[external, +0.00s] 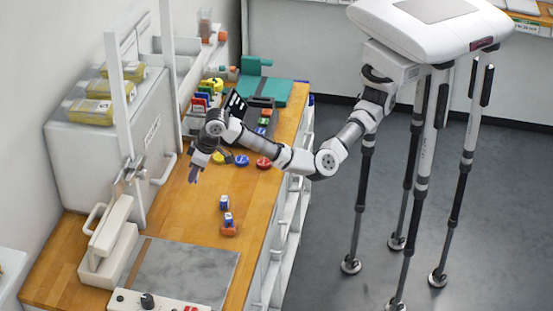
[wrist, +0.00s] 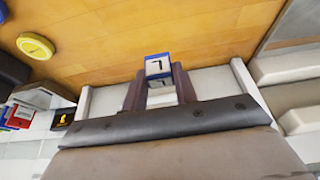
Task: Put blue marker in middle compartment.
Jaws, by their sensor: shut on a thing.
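My gripper (external: 193,174) hangs over the left part of the wooden counter in the external view. In the wrist view its fingers (wrist: 159,85) are shut on a small block (wrist: 158,65) with a blue edge and a white face bearing a dark mark, seemingly the blue marker. In the external view the held block is too small to make out clearly. A dark tray (external: 274,107) with several small coloured pieces lies behind and to the right of the gripper. I cannot tell its middle compartment apart clearly.
Yellow, blue (external: 242,160) and red (external: 263,163) discs lie in front of the tray. A grey slab (external: 185,272) and a white sealer-like device (external: 108,245) are at the front left.

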